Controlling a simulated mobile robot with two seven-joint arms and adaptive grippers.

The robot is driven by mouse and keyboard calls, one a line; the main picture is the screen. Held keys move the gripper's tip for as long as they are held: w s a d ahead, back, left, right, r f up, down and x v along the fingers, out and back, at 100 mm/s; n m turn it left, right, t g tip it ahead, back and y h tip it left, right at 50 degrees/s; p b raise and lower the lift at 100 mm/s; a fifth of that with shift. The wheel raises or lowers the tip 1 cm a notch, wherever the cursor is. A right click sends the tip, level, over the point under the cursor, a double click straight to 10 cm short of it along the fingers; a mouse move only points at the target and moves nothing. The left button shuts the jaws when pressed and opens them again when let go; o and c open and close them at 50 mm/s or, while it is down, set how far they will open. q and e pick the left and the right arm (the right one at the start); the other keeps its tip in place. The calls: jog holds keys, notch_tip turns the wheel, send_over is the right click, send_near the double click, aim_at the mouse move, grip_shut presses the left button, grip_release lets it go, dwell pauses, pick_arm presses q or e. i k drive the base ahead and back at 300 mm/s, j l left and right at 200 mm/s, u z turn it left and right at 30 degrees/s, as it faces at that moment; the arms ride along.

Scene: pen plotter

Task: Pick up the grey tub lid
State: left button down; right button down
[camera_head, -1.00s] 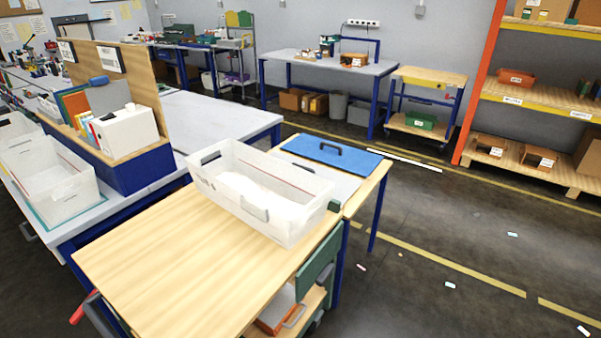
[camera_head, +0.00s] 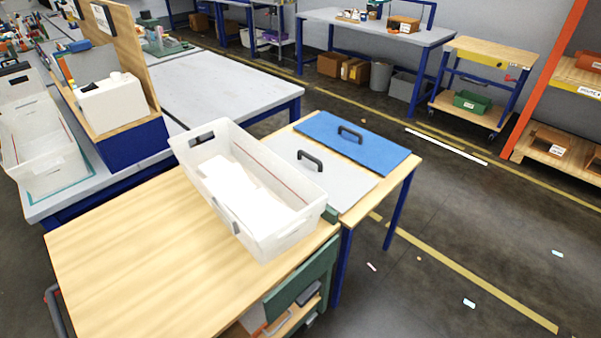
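The grey tub lid (camera_head: 345,190) lies flat on a small wooden side table, with a dark handle (camera_head: 310,160) standing up from it. Its near left part is hidden behind the white tub. A blue lid (camera_head: 375,158) with a dark handle lies beside it on the far right side. The white translucent tub (camera_head: 285,236) stands on the wooden bench top just left of the grey lid, with white contents inside. Neither of my grippers shows in the head view.
The wooden bench top (camera_head: 130,255) is clear left of the tub. More white tubs (camera_head: 50,170) stand on a grey bench at the left, near a blue-based organiser (camera_head: 125,155). Open floor (camera_head: 430,280) lies right of the side table.

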aim_at(344, 184)
jog(key=i+l+u, duration=0.15)
jog(key=l, duration=0.25)
jog(key=i+l+u, duration=0.15)
jog(key=i+l, duration=0.15)
jog(key=l, duration=0.15)
jog(key=i+l+u, duration=0.2)
jog(key=l, duration=0.25)
jog(key=i+l+u, duration=0.15)
jog(key=l, duration=0.3)
jog(key=i+l+u, duration=0.15)
jog(key=l, duration=0.35)
jog(key=l+u, duration=0.15)
jog(key=l, duration=0.35)
jog(key=i+l+u, duration=0.2)
jog(key=l, duration=0.35)
jog(key=k, duration=0.1)
